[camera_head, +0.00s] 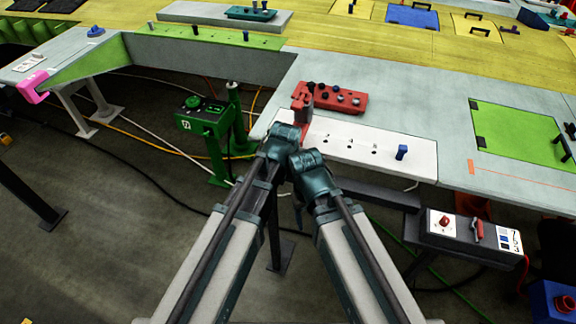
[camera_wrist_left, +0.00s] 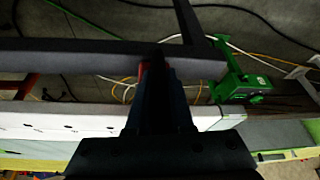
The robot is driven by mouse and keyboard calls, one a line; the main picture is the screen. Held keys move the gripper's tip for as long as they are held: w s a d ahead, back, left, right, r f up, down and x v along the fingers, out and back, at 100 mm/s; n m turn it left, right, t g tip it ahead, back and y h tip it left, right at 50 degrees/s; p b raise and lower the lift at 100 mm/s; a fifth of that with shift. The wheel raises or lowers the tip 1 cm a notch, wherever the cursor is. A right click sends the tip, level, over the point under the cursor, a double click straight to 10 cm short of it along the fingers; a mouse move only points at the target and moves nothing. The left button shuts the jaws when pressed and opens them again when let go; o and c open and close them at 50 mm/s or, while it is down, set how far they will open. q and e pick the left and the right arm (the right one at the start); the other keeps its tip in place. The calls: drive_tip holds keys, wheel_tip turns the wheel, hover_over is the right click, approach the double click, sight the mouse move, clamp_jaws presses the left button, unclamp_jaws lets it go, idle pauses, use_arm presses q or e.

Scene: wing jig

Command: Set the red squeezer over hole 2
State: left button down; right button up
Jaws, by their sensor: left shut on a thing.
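The red squeezer (camera_head: 302,98) stands at the left end of the white strip (camera_head: 416,163), which has a row of small dark holes with marks. My left gripper (camera_head: 291,130) is shut on the squeezer at the table's front edge. A bit of red (camera_wrist_left: 145,68) shows beside the dark gripper in the left wrist view, where the rest is hidden. The hole under or near the squeezer is hidden, and I cannot tell whether the squeezer touches the strip. My right gripper (camera_head: 308,160) is close beside the left one, in front of the strip; its fingers cannot be made out.
A red block with several dark and grey knobs (camera_head: 345,99) lies just behind the squeezer. A blue peg (camera_head: 402,152) stands at the strip's right end. A green machine (camera_head: 203,118) stands left of the grippers. A control box (camera_head: 460,229) hangs below the table at right.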

use_arm(q)
drive_tip(key=shift+s+d, duration=0.1)
drive_tip(key=shift+d, duration=0.1)
drive_tip(key=shift+a, duration=0.2)
drive_tip(key=c, duration=0.8)
unclamp_jaws()
drive_tip(key=shift+r, duration=0.2)
